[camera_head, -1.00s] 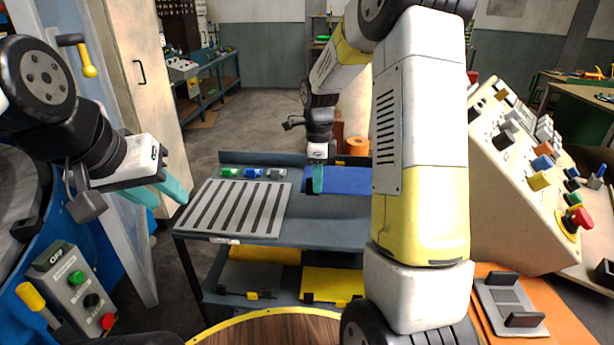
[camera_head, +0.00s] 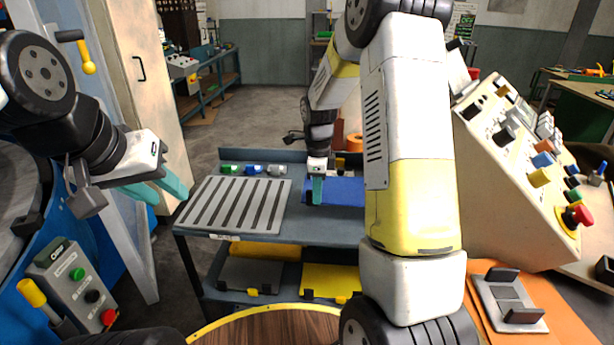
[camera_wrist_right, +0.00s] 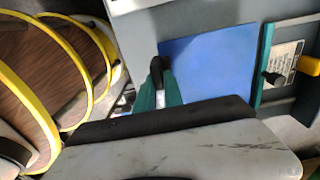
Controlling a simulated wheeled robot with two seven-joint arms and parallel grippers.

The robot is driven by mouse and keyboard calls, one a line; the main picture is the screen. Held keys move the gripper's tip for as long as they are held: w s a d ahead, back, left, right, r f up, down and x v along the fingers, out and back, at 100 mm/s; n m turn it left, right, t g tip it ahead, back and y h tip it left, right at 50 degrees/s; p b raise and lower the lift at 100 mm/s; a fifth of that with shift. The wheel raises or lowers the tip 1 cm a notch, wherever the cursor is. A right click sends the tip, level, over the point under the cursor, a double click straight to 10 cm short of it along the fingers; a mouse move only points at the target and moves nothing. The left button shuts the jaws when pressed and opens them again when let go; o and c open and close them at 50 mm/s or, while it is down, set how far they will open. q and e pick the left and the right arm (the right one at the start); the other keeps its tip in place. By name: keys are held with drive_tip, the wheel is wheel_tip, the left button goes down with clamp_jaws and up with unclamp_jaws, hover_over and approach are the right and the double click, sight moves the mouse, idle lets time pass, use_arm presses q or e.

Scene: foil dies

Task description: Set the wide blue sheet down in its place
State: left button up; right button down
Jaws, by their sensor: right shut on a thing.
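The wide blue sheet (camera_head: 346,190) is over the right part of the grey cart top (camera_head: 330,230), partly behind my right arm; it also shows in the right wrist view (camera_wrist_right: 208,72). My right gripper (camera_head: 317,192) is shut on its black tab (camera_wrist_right: 157,68) at the sheet's left side. The teal fingers also show in the right wrist view (camera_wrist_right: 160,92). I cannot tell whether the sheet touches the cart top. My left gripper (camera_head: 162,189) is open and empty, left of the cart.
A grey striped plate (camera_head: 236,206) lies on the cart's left half. Green, blue and white small parts (camera_head: 252,170) line its back edge. Yellow and grey sheets (camera_head: 330,280) sit on the lower shelf. A sloped control console (camera_head: 520,170) stands at right, a round wooden top (camera_head: 275,328) in front.

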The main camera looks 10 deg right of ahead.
drive_tip(key=shift+f, duration=2.9)
drive_tip(key=shift+f, duration=0.55)
drive_tip(key=c, duration=1.4)
unclamp_jaws()
drive_tip(key=shift+o, duration=0.2)
drive_tip(key=shift+r, duration=0.1)
wheel_tip(320, 180, up, 8)
drive_tip(key=shift+f, duration=0.1)
drive_tip(key=s+a+r+n+t+y, duration=0.15)
drive_tip(key=s+r+n+t, duration=0.25)
drive_tip(key=s+r+n, duration=1.15)
drive_tip(key=s+r+n+t, duration=0.2)
drive_tip(key=s+r+n, duration=0.3)
drive_tip(key=s, duration=0.3)
drive_tip(key=shift+s+a+n+y, duration=0.35)
drive_tip(key=shift+s+n, duration=0.05)
drive_tip(key=shift+n, duration=0.25)
